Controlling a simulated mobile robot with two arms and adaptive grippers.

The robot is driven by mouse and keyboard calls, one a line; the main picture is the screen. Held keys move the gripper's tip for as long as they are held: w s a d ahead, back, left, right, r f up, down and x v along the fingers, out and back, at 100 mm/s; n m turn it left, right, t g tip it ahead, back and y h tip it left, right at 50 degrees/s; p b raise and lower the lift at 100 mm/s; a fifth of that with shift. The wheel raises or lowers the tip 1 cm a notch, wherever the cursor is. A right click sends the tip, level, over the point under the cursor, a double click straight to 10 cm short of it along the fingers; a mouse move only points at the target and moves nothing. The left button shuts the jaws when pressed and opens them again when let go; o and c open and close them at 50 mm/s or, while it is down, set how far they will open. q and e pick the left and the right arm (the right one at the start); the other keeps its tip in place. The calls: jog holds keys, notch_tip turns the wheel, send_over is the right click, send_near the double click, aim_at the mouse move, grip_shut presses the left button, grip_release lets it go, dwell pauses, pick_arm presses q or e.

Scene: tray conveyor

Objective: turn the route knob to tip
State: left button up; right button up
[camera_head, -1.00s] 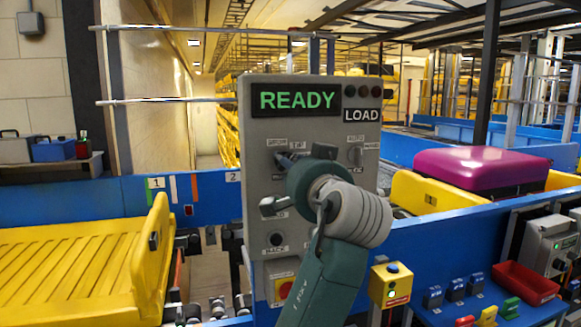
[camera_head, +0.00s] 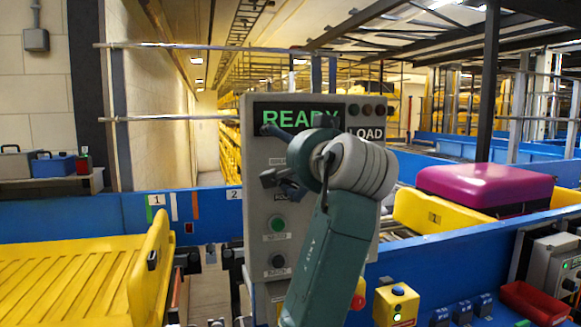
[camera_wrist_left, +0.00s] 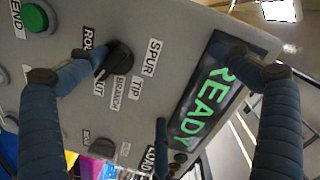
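The grey control panel (camera_head: 258,215) stands upright in the middle of the head view, its display reading READY with a LOAD plate below. My left gripper (camera_head: 267,155) is in front of the panel's upper left part and hides the route knob there. In the left wrist view the black route knob (camera_wrist_left: 117,60) shows, with ROUTE, SPUR, TIP and BRANCH labels around it. I cannot tell which label it points at. My left gripper (camera_wrist_left: 160,62) is open and empty; one fingertip appears beside the knob, another is over the READY display. My right gripper is not in view.
A green button (camera_head: 278,223) and a black control (camera_head: 278,261) sit lower on the panel. A yellow tray (camera_head: 75,275) is at left. A purple case (camera_head: 485,188) lies at right, behind the blue rail (camera_head: 455,246). A yellow button box (camera_head: 396,305) is at lower right.

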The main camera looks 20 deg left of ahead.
pick_arm(q)
jog(key=shift+s+d+r, duration=0.1)
jog(key=shift+s+r, duration=0.1)
jog(key=shift+r, duration=0.4)
jog(key=shift+s+d+r, duration=0.15)
jog(key=shift+s+d, duration=0.1)
jog(key=shift+s, duration=0.25)
jog(key=c, duration=0.3)
jog(key=shift+s+d+f+b, duration=0.2)
jog(key=shift+s+f+b, duration=0.1)
jog(key=shift+s+b, duration=0.1)
jog(key=c, duration=0.3)
jog(key=shift+s+d, duration=0.25)
jog(key=shift+s, duration=0.35)
jog(key=shift+c, duration=1)
jog(key=v, duration=0.4)
jog(key=shift+w+d+r+b, duration=0.1)
jog(key=shift+d+r+b, duration=0.2)
jog(key=shift+d, duration=0.15)
jog(key=shift+c, duration=1.2)
jog(key=s+d+f, duration=0.1)
jog(key=s+d, duration=0.2)
jog(key=s, duration=0.2)
jog(key=shift+b, duration=0.45)
